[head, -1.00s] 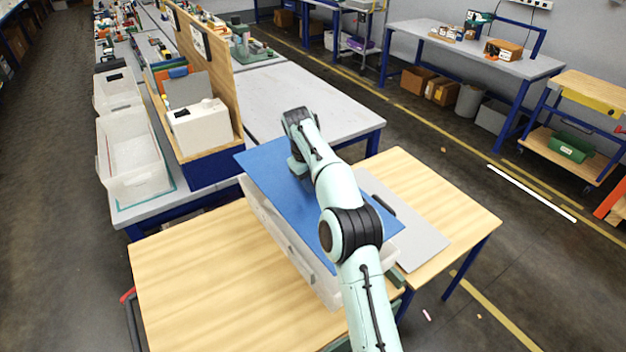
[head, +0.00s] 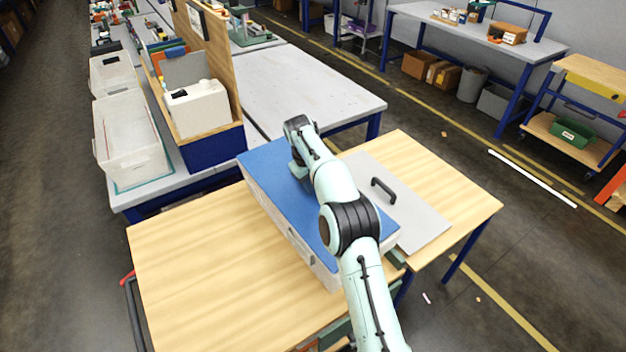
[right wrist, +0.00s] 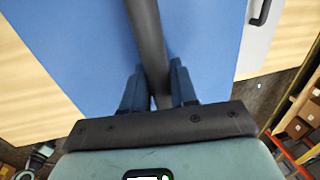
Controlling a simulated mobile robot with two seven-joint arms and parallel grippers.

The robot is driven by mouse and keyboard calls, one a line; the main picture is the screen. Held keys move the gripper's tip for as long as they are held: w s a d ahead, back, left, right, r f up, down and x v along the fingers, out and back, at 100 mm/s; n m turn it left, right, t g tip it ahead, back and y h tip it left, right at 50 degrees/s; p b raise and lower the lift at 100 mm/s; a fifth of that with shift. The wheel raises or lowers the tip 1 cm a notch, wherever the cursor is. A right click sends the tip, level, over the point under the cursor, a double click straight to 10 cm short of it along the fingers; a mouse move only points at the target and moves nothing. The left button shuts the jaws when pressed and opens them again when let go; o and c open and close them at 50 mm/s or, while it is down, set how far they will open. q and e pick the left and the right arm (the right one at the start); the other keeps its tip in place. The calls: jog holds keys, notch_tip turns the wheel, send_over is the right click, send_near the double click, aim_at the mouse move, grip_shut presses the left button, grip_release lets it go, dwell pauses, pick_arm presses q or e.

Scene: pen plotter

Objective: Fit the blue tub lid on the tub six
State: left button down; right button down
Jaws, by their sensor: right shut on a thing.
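The blue tub lid (head: 265,165) lies flat over the top of the pale, translucent tub (head: 283,233) on the wooden table. Its edges look lined up with the tub's rim; whether it is fully seated I cannot tell. My right gripper (right wrist: 157,76) is shut on the lid's dark bar handle (right wrist: 146,28), above the blue surface. In the head view my right arm crosses the lid and hides part of it, and the fingertips are hidden. No number on the tub is readable. My left gripper is not in view.
A grey flat panel (head: 418,218) with a black handle (head: 382,190) lies right of the tub. The wooden table (head: 200,270) is bare to the left. Behind stand a grey bench (head: 300,90), open clear bins (head: 130,140) and a wooden box holding a white container (head: 197,108).

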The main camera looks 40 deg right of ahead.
jog(key=c, duration=0.8)
grip_release()
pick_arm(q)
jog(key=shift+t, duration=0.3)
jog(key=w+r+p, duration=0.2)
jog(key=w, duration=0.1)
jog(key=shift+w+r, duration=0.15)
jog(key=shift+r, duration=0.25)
pick_arm(e)
notch_tip(320, 180, up, 13)
jog(key=a, duration=0.2)
jog(key=shift+a, duration=0.35)
jog(key=shift+w, duration=0.1)
